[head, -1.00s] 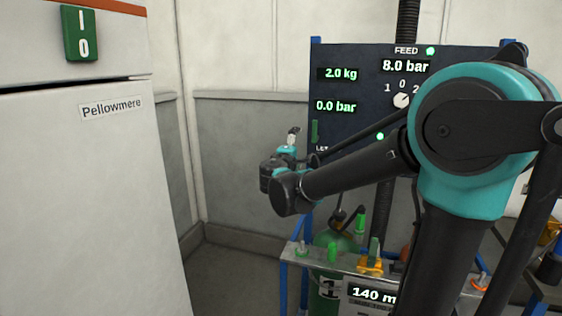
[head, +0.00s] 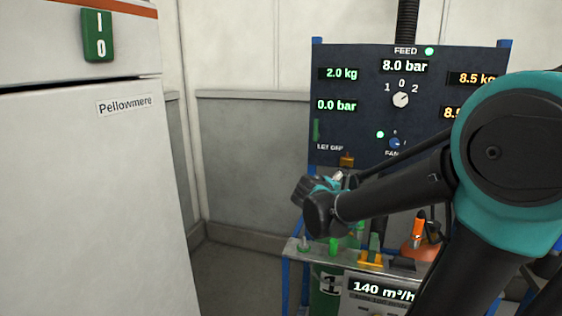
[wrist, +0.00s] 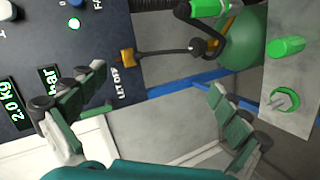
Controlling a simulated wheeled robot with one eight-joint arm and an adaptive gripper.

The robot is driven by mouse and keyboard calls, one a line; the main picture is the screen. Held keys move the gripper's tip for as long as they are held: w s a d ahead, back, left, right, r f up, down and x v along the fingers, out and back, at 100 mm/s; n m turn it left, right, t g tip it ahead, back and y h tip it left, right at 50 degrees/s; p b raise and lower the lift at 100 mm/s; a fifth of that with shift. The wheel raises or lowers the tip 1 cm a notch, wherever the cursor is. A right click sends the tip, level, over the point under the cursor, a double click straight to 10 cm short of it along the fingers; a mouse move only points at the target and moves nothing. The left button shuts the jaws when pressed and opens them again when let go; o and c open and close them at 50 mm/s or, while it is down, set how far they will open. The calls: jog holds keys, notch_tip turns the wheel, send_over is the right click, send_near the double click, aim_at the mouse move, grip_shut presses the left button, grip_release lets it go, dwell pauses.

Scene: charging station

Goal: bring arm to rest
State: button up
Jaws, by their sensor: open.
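My gripper shows in the wrist view (wrist: 155,118) with its two green-padded fingers spread wide and nothing between them. In the head view my arm reaches in from the right, and its wrist end (head: 325,200) hangs in front of the lower left of the dark control panel (head: 350,75), above the bench. The fingers are mostly hidden in the head view. Behind the gripper, the wrist view shows the panel at left and a green cylinder (wrist: 245,40) at upper right, apart from the fingers.
A white cabinet labelled Pellowmere (head: 90,180) stands at left with a green switch (head: 98,35). The metal bench (head: 300,247) holds green fittings and an orange valve (head: 419,226). A hose with a brass fitting (wrist: 127,58) hangs near the panel. Space between cabinet and panel is open.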

jog(key=s+d+f+m+g+y, duration=0.1)
jog(key=s+d+f+m+g, duration=0.2)
jog(key=s+d+f, duration=0.35)
jog(key=s+a+f+m+g+y, duration=0.2)
jog(key=s+a+f+y, duration=0.1)
jog(key=s+f, duration=0.4)
jog(key=s+a+f+m+g+y, duration=0.2)
jog(key=s+a+f+m+y, duration=0.1)
jog(key=s+f, duration=0.4)
jog(key=s, duration=0.3)
jog(key=shift+s+f+m, duration=0.3)
